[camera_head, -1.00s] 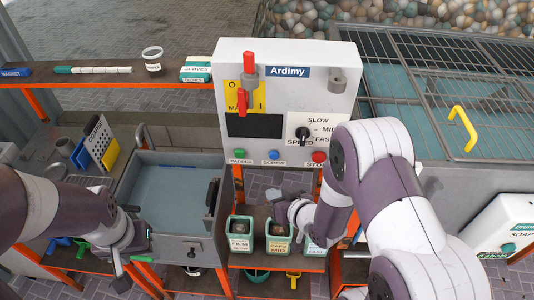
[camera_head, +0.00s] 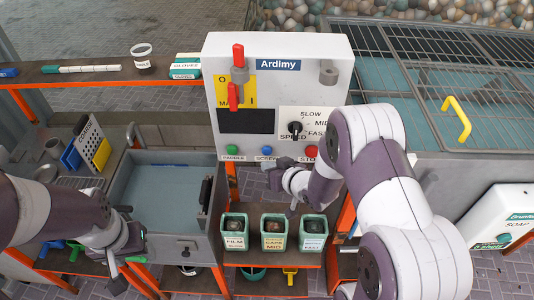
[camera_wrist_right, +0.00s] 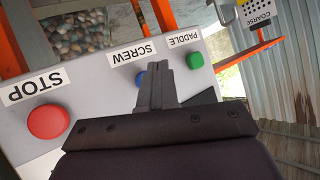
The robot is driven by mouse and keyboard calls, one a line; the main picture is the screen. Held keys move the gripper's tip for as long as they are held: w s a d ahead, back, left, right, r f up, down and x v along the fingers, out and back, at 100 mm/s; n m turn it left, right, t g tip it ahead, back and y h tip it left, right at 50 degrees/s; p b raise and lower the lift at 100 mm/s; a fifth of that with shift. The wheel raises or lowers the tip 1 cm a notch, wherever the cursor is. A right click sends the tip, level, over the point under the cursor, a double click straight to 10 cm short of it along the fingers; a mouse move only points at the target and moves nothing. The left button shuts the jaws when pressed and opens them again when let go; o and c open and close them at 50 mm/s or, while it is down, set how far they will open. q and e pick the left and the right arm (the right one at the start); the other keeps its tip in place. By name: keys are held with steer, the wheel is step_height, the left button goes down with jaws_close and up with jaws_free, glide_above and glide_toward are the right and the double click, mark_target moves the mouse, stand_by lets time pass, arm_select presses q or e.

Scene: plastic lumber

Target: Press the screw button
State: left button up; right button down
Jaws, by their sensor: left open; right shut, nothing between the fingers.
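The blue screw button (camera_head: 266,150) is on the lower front of the white Ardimy panel (camera_head: 340,85), between the green paddle button (camera_head: 232,149) and the red stop button (camera_head: 312,151). My right gripper (camera_head: 275,169) is shut and empty, just below the SCREW label. In the right wrist view the blue button (camera_wrist_right: 140,79) shows beside the shut fingertips (camera_wrist_right: 164,66), on their left; I cannot tell the gap in depth. The green button (camera_wrist_right: 194,60) is on the other side of the fingertips. My left gripper (camera_head: 127,270) is open and empty at the lower left.
The red stop button (camera_wrist_right: 48,121) is further left in the wrist view. Labelled bins (camera_head: 273,242) stand on the shelf below the panel. A grey open box (camera_head: 165,235) is left of them. Red handles (camera_head: 233,95) and a speed knob (camera_head: 295,128) stick out of the panel.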

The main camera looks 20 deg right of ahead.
steer(key=shift+w+d, duration=0.25)
steer(key=shift+w, duration=0.5)
steer(key=shift+w, duration=0.15)
stand_by(1.4)
steer(key=shift+w+d, duration=0.1)
steer(key=shift+w, duration=0.15)
steer(key=shift+w+d, duration=0.15)
steer(key=shift+w, duration=0.3)
stand_by(0.8)
steer(key=shift+s, duration=0.15)
steer(key=shift+s+a, duration=0.3)
steer(key=shift+s, duration=0.4)
steer(key=shift+s+a+p, duration=0.15)
steer(key=shift+s+a, duration=0.1)
steer(key=shift+s, duration=0.55)
steer(key=shift+s+a+p, duration=0.1)
steer(key=shift+s+a, duration=0.1)
steer(key=shift+s, duration=0.6)
steer(key=shift+s+a+p, duration=0.15)
steer(key=shift+s+a, duration=0.1)
steer(key=shift+s, duration=0.55)
